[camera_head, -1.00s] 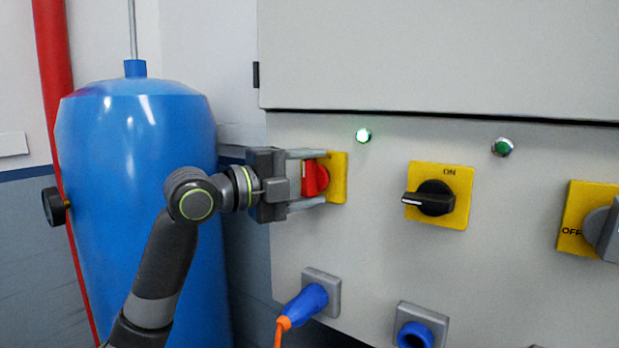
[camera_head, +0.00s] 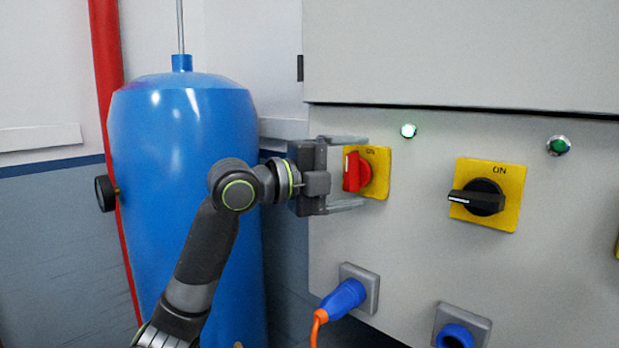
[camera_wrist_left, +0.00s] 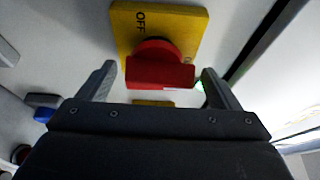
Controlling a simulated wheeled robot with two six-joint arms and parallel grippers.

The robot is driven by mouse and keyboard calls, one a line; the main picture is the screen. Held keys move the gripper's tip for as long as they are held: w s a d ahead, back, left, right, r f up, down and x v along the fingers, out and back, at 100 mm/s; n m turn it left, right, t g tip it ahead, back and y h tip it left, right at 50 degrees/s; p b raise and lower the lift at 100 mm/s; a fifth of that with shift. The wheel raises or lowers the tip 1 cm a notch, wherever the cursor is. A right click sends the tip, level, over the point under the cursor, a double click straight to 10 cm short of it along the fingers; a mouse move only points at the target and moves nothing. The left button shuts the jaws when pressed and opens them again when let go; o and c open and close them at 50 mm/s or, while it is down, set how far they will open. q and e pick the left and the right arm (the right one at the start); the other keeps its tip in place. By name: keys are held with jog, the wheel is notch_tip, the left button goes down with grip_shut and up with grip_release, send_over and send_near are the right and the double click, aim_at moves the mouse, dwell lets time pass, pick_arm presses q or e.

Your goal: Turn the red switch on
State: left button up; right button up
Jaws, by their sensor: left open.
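The red switch (camera_head: 354,172) sits on a yellow plate (camera_head: 379,170) on the grey panel. Its handle stands roughly upright in the head view, and "ON" shows at the plate's top. In the left wrist view, the red switch (camera_wrist_left: 159,68) has its handle lying across the picture, with "OFF" on the plate's left. My left gripper (camera_head: 358,173) is open, one finger above and one below the handle. In the wrist view, my left gripper (camera_wrist_left: 158,82) has its fingers on both sides of the handle, with gaps visible. My right gripper is not in view.
A lit green lamp (camera_head: 408,131) is above right of the red switch; a darker green lamp (camera_head: 559,145) is farther right. A black switch (camera_head: 477,198) is to the right. A blue plug (camera_head: 343,299) with orange cable is below. A blue tank (camera_head: 185,130) stands left.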

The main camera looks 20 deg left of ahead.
pick_arm(q)
jog(key=b+v, duration=0.6)
jog(key=v, duration=1.1)
dwell(0.5)
jog(key=shift+w, duration=0.1)
